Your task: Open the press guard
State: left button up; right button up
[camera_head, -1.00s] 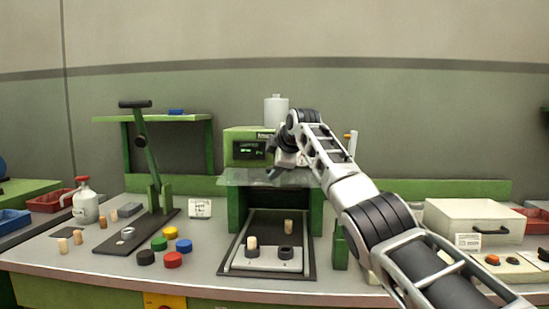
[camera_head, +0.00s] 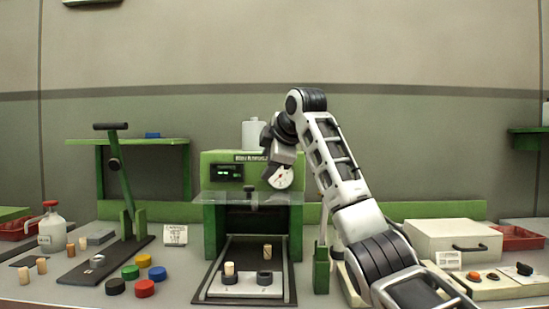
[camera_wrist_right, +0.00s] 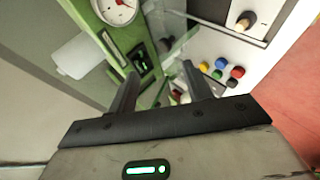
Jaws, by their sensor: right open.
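The press (camera_head: 224,170) is a green machine with a small lit display and a round white dial (camera_head: 281,178). Its guard (camera_head: 240,199) is a clear panel sticking out level across the front, above the dark opening. My right gripper (camera_wrist_right: 160,72) is open with two dark fingers apart, over the press front by the guard. In the head view the wrist hides part of the press top and the fingertips are hard to make out. I cannot tell whether they touch the guard. My left gripper is not in view.
Below the guard, a dark tray (camera_head: 207,291) holds a white plate with a cork (camera_head: 229,268). Coloured caps (camera_head: 145,289) and a lever tool (camera_head: 122,180) stand left. A white box (camera_head: 440,238) and button panel are right. A white bottle (camera_head: 250,134) stands behind the press.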

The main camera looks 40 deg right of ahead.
jog(key=v, duration=0.4)
jog(key=shift+f, duration=0.1)
dwell(0.4)
